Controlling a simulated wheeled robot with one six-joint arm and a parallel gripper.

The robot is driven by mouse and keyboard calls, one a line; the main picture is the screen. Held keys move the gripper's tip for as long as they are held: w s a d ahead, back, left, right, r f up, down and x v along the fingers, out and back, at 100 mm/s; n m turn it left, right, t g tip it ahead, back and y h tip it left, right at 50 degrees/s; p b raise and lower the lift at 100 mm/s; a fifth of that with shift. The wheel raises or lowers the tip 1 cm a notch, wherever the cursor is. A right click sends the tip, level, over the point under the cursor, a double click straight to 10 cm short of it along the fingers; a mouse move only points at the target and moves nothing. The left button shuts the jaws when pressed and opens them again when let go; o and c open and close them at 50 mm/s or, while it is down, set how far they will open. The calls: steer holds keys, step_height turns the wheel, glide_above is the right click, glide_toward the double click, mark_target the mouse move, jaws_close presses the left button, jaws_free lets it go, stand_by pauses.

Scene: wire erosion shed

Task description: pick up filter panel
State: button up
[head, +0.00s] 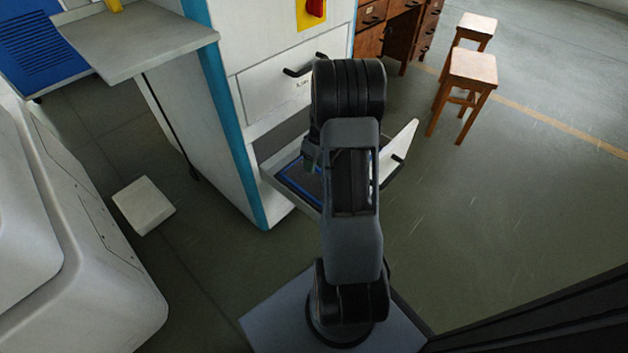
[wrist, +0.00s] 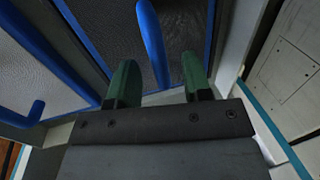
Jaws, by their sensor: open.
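The filter panel (head: 297,184) lies in the open lower drawer of the white cabinet, its blue edge and dark face partly hidden by my arm. In the wrist view, the filter panel (wrist: 105,38) shows dark mesh and blue bars. One blue bar (wrist: 152,40) runs down between the two green fingertips. My gripper (wrist: 157,80) is open over the panel, one finger on each side of that bar. I cannot tell whether either finger touches it. In the head view my gripper (head: 311,155) is mostly hidden behind my arm, above the drawer.
The drawer front (head: 399,155) stands pulled out to the right, with a dark handle. A closed drawer (head: 270,92) is above it. A white block (head: 143,205) lies on the floor at left, beside a rounded white machine (head: 85,235). Wooden stools (head: 470,72) stand at upper right; floor between is clear.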

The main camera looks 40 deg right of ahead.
steer(key=shift+a+f, duration=0.2)
steer(key=shift+f, duration=0.85)
steer(key=shift+c, duration=0.3)
jaws_close()
